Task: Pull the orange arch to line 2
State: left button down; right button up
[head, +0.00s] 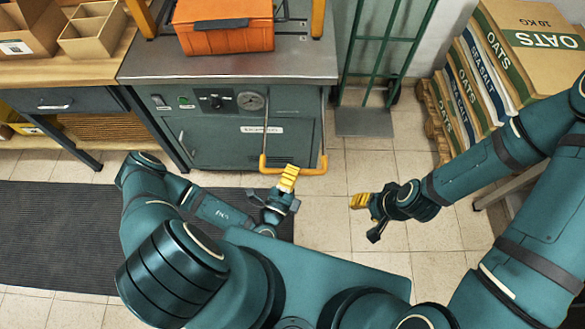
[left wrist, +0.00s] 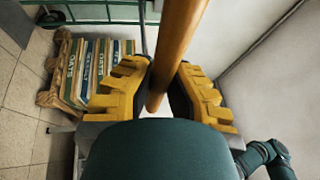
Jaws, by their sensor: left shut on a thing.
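The orange arch (head: 311,171) is a low U-shaped bar in front of the teal cabinet (head: 215,143), below its right side in the head view. My left gripper (head: 289,176) is shut on its crossbar. In the left wrist view the arch (left wrist: 178,50) runs between the two yellow fingers (left wrist: 160,92), which are close against it. My right gripper (head: 359,201) is apart from the arch, over the floor to its right; its finger gap is not clear. I cannot make out any numbered line.
An orange box (head: 225,38) stands on the cabinet top between two upright orange posts. A green hand truck (head: 362,121) stands right of the cabinet. Sacks (head: 490,80) are stacked on a pallet at the right. A dark mat (head: 60,235) covers the left floor; tiles between are clear.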

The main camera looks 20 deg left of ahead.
pick_arm(q)
jog(key=c, duration=0.9)
grip_release()
jog(key=shift+d, duration=0.1)
jog(key=v, duration=1.2)
jog(key=shift+s, duration=0.1)
